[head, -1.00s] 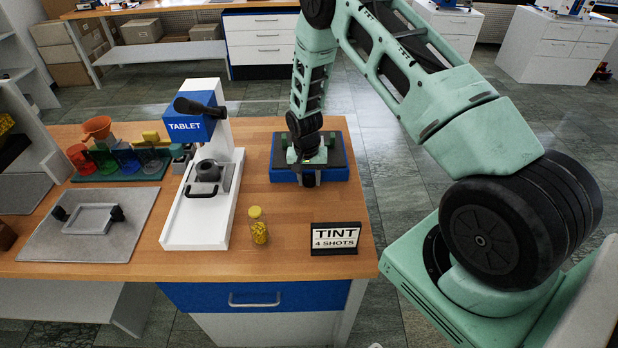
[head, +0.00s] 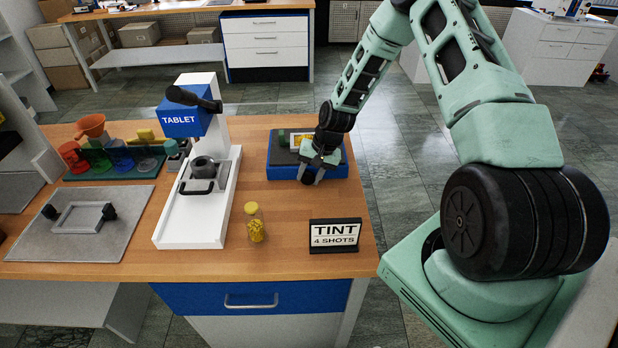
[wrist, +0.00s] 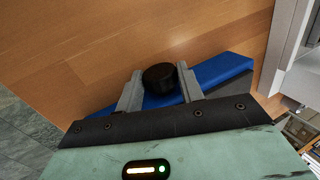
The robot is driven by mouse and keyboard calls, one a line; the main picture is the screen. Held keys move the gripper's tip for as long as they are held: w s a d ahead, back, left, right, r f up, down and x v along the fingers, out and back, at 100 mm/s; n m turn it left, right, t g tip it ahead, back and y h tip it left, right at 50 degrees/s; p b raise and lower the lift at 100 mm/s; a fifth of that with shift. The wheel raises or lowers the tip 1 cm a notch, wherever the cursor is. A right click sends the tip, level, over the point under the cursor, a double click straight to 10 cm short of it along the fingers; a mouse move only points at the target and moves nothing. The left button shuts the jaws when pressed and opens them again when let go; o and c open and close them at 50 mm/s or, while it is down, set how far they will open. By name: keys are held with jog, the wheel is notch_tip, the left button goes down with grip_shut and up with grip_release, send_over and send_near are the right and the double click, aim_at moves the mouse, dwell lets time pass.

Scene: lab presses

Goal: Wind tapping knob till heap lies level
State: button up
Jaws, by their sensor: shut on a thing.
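The blue tapping unit (head: 283,172) stands on the bench right of the tablet press, with a dark top. Its round black knob (wrist: 160,78) is at its near side, between the two grey fingers of my gripper (wrist: 160,90) in the wrist view. A small green part and a yellow, pale-framed panel (head: 299,140) show on the unit's top, partly behind my wrist. I cannot make out the heap's surface.
The white tablet press (head: 192,228) with its blue head stands left of the unit. A jar of yellow pieces (head: 255,225) and the TINT sign (head: 334,235) stand near the front edge. A grey mat (head: 85,240) and coloured cups (head: 122,157) are farther left.

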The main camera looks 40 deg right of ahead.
jog(key=shift+s, duration=0.1)
dwell(0.3)
jog(key=o, duration=1)
jog(key=shift+r, duration=0.1)
jog(key=shift+d+r, duration=0.15)
jog(key=shift+r, duration=0.1)
jog(key=b+v, duration=0.3)
jog(key=v, duration=1.3)
jog(key=shift+s+d+r, duration=0.15)
jog(key=shift+s+r, duration=0.1)
